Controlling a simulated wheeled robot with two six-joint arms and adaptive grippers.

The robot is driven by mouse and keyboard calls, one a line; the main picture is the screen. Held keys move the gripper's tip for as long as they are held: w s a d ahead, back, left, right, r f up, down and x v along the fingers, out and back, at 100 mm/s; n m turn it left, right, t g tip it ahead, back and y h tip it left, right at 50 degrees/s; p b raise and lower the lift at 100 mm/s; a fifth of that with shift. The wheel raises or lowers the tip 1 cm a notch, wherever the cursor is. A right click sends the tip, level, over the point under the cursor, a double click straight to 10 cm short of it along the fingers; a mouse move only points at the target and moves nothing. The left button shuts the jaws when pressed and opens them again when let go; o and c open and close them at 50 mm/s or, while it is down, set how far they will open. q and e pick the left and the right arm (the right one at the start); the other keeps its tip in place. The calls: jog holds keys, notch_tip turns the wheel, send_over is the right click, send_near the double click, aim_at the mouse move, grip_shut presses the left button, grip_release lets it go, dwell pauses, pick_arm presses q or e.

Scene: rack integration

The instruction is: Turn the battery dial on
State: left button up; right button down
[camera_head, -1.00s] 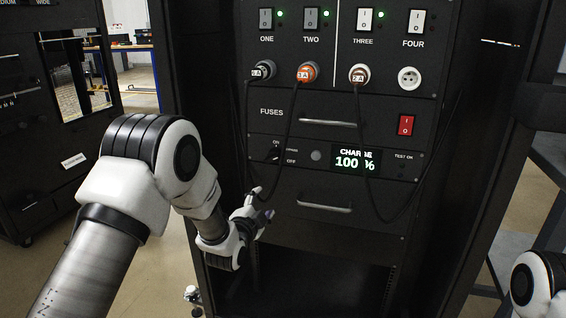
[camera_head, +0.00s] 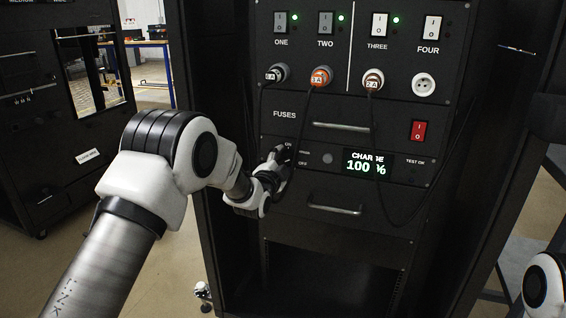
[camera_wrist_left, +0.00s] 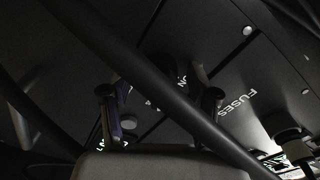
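The battery panel with the CHARGE 100 % display (camera_head: 367,163) sits in the dark rack. Its dial is between the ON and OFF labels at the panel's left end, where my left gripper (camera_head: 282,157) covers it in the head view. In the left wrist view my left gripper (camera_wrist_left: 158,105) has its two fingers apart, close to the panel near the ON label (camera_wrist_left: 182,80). The dial itself is too dark and covered to make out, so I cannot tell its position or whether the fingers touch it. My right gripper is out of view.
Black cables hang from the plugs (camera_head: 321,76) past the panel; a dark cable (camera_wrist_left: 160,85) crosses close before the wrist camera. A FUSES drawer handle (camera_head: 341,126) is above, another handle (camera_head: 335,209) below. A red switch (camera_head: 418,130) is at right.

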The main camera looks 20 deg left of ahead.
pick_arm(q)
jog(key=c, duration=0.8)
jog(key=shift+n, duration=0.5)
jog(key=n+p, duration=0.2)
jog(key=n, duration=0.2)
jog(key=shift+d+n, duration=0.1)
jog(key=shift+n, duration=0.2)
jog(key=n+p, duration=0.1)
jog(key=n, duration=0.2)
jog(key=shift+f+n, duration=0.1)
jog(key=shift+n, duration=0.2)
jog(key=shift+d+n+p, duration=0.15)
jog(key=shift+n+p, duration=0.3)
jog(key=shift+n, duration=0.95)
